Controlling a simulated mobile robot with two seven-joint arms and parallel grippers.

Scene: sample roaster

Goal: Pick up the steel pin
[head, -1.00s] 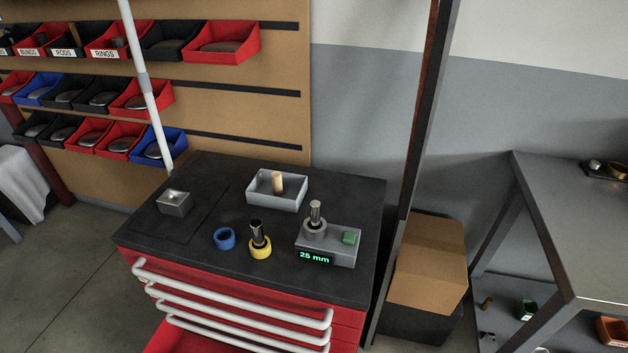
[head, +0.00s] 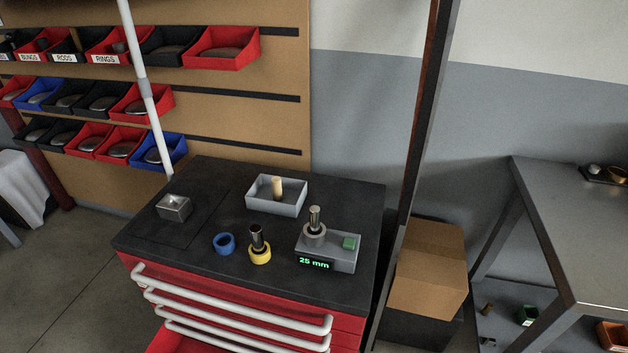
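Two steel pins show on the dark top of the red tool cabinet (head: 215,280). One steel pin (head: 314,217) stands upright in a grey round collar (head: 314,237) on a grey gauge block whose display (head: 314,263) reads "25 mm". The other steel pin (head: 257,238), darker at its top, stands slightly tilted in a yellow ring (head: 260,256). The lower ends of both are hidden by the collar and the ring. Neither of my grippers is in view.
A blue ring (head: 224,243) lies left of the yellow ring. A grey tray (head: 285,208) behind holds a wooden peg (head: 277,187). A small metal block (head: 174,208) sits at the left. A dark post (head: 425,120) rises right of the cabinet, beside a cardboard box (head: 430,265).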

